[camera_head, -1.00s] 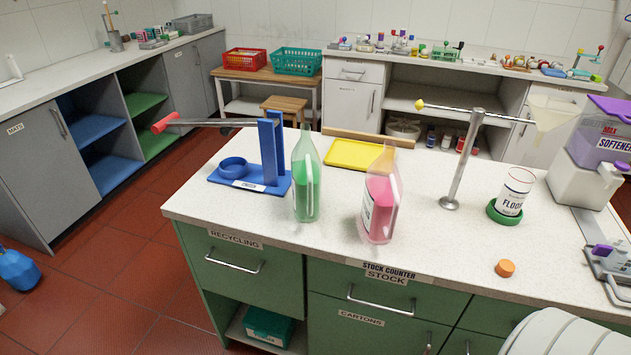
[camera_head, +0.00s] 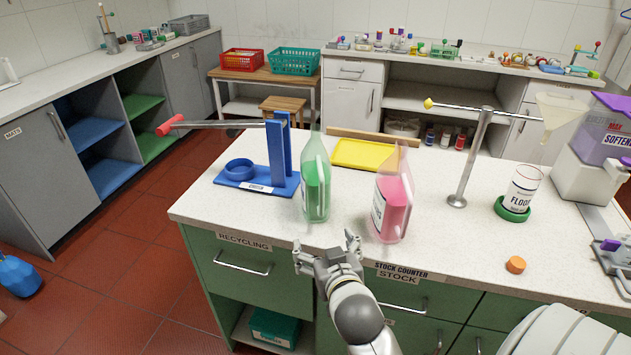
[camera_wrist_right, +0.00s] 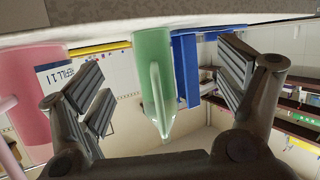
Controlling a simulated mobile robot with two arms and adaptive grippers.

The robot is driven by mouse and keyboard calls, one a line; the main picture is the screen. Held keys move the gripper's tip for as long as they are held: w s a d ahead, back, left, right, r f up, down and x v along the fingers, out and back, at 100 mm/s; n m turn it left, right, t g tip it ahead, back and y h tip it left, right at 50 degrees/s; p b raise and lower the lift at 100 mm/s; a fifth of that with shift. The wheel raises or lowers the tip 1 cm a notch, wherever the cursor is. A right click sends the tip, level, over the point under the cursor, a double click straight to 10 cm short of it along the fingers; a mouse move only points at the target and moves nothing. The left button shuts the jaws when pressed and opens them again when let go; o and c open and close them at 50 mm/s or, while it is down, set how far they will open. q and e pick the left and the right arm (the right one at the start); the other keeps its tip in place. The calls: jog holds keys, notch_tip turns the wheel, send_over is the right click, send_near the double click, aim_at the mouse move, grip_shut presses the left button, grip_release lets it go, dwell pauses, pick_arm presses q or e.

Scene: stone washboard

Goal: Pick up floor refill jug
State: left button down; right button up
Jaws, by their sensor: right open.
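A clear jug with green liquid (camera_head: 316,190) stands upright on the white-topped counter (camera_head: 250,215). A clear jug with pink liquid (camera_head: 393,205) stands upright to its right; the wrist view shows its label (camera_wrist_right: 62,74) reading REFILL. I cannot read a floor label on either jug. A container marked FLOOR (camera_head: 521,189) sits in a green ring (camera_head: 513,209) further right. My right gripper (camera_head: 326,250) is open and empty at the counter's front edge, just in front of the green jug. In the upside-down right wrist view the green jug (camera_wrist_right: 153,65) shows between the fingers, not touched.
A blue stand with a red-handled lever (camera_head: 279,150) is left of the green jug. A metal post (camera_head: 468,160) with a funnel arm, a yellow tray (camera_head: 362,153) and an orange cap (camera_head: 515,264) are also on the counter. The counter between cap and pink jug is clear.

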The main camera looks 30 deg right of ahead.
aim_at(320, 195)
jog(key=w+r+t, duration=0.1)
jog(key=r, duration=0.1)
jog(key=w+d+r+t+h, duration=0.1)
jog(key=r, duration=0.2)
jog(key=w+d+r+m+t+h, duration=0.1)
jog(key=w+r, duration=0.1)
jog(key=shift+d+r, duration=0.1)
jog(key=shift+r, duration=0.1)
jog(key=p+x, duration=0.1)
jog(key=x, duration=0.3)
jog(key=shift+w+d+r, duration=0.15)
jog(key=shift+w, duration=0.05)
jog(key=shift+d+p+x, duration=0.15)
jog(key=shift+p+x, duration=0.3)
jog(key=shift+x, duration=1.05)
jog(key=shift+d+p+x, duration=0.15)
jog(key=shift+p+x, duration=0.3)
jog(key=shift+x, duration=1.05)
jog(key=shift+s, duration=0.15)
jog(key=c, duration=1.6)
jog(key=shift+r, duration=0.1)
jog(key=shift+c, duration=1.1)
